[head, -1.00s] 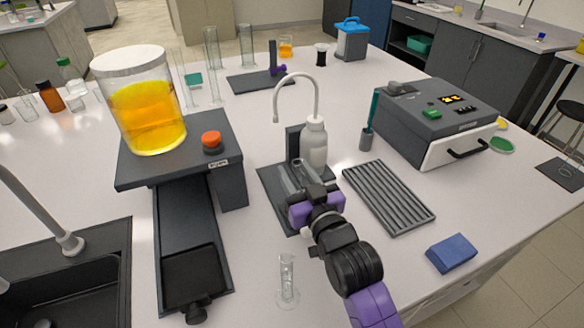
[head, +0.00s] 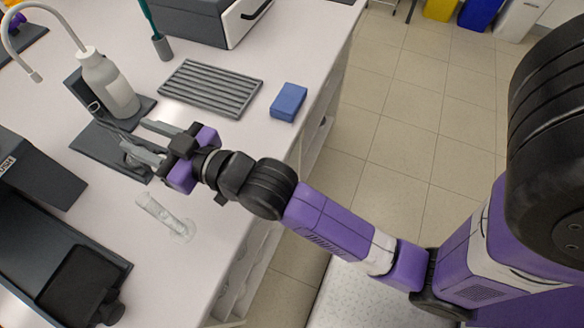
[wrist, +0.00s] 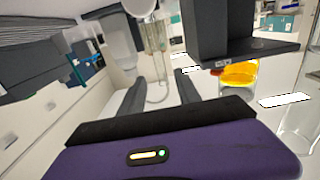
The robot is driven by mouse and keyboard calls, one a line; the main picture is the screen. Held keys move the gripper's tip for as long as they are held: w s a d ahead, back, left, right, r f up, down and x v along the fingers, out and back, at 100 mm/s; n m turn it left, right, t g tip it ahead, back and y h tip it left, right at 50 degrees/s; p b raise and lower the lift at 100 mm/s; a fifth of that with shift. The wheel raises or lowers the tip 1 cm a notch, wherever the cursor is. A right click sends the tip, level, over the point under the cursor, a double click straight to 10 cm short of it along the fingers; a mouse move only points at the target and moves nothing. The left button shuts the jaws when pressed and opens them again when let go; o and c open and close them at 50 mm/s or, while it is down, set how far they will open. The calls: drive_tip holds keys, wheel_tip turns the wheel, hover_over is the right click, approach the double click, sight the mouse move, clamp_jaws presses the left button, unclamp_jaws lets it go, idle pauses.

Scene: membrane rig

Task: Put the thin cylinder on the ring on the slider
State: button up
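The wash bottle (head: 110,88) with its curved spout stands close beyond my gripper. A ribbed grey rack (head: 210,87) and a blue block (head: 288,101) lie to the right, near the bench edge. The orange-filled jar (wrist: 238,73) shows in the wrist view.

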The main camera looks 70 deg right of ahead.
drive_tip(key=shift+g, duration=0.7)
drive_tip(key=s+f, duration=0.2)
drive_tip(key=s, duration=0.3)
drive_tip(key=s+f, duration=0.3)
drive_tip(key=s, duration=0.1)
drive_tip(key=s+f, duration=0.2)
drive_tip(key=s, duration=0.3)
drive_tip(key=shift+s+a+f, duration=0.1)
drive_tip(key=shift+s+f, duration=0.2)
drive_tip(key=shift+f, duration=0.05)
drive_tip(key=s+g, duration=0.1)
drive_tip(key=s, duration=1.7)
drive_tip(key=shift+r+g, duration=0.25)
drive_tip(key=shift+g, duration=0.15)
